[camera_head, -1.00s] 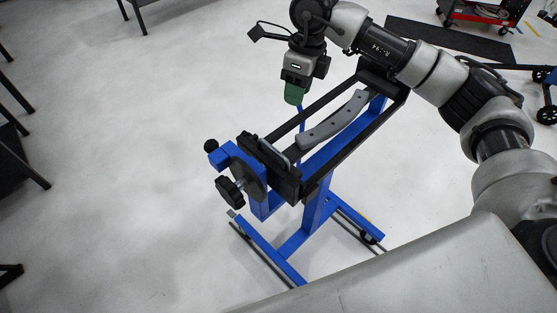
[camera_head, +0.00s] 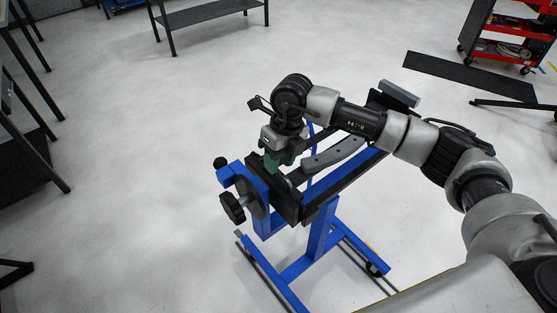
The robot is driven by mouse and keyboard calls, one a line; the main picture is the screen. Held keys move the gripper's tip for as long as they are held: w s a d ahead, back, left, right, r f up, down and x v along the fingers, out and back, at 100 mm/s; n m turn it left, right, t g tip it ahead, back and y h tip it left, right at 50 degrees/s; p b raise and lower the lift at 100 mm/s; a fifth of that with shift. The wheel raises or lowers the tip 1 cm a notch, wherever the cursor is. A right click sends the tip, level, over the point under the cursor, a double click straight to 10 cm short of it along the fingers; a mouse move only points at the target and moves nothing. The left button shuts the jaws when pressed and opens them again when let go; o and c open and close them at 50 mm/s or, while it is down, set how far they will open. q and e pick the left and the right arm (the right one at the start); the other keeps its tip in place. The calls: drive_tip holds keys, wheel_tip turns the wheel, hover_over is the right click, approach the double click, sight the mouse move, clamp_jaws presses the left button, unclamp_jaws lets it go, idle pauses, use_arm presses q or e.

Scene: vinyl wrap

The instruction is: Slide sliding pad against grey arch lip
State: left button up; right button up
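The grey arch (camera_head: 333,154) is a curved grey strip with dark holes, lying lengthwise in a black frame on a blue stand. My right gripper (camera_head: 279,153) points down over the near left end of this frame. It is shut on the green sliding pad (camera_head: 272,164), which sits just left of the arch's near end, by the black clamp bar. The arm hides part of the arch's far end. I cannot tell whether the pad touches the arch lip. My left gripper is not in view.
The blue stand (camera_head: 320,232) has a black hand knob (camera_head: 232,208) at its left end and feet spread on the floor. A red tool cart (camera_head: 505,45) and a black mat (camera_head: 470,75) are at the upper right. Dark tables stand at the left and top. Open floor surrounds the stand.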

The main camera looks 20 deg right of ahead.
drive_tip(key=shift+a+f, duration=0.15)
drive_tip(key=shift+f, duration=0.5)
clamp_jaws()
drive_tip(key=shift+d, duration=0.25)
drive_tip(key=w+d+b, duration=0.1)
drive_tip(key=d, duration=0.2)
drive_tip(key=w+d+b, duration=0.1)
drive_tip(key=d, duration=0.2)
drive_tip(key=w+d+b, duration=0.1)
drive_tip(key=d+b, duration=0.1)
drive_tip(key=d, duration=0.1)
drive_tip(key=shift+w+d, duration=0.3)
drive_tip(key=shift+r, duration=0.2)
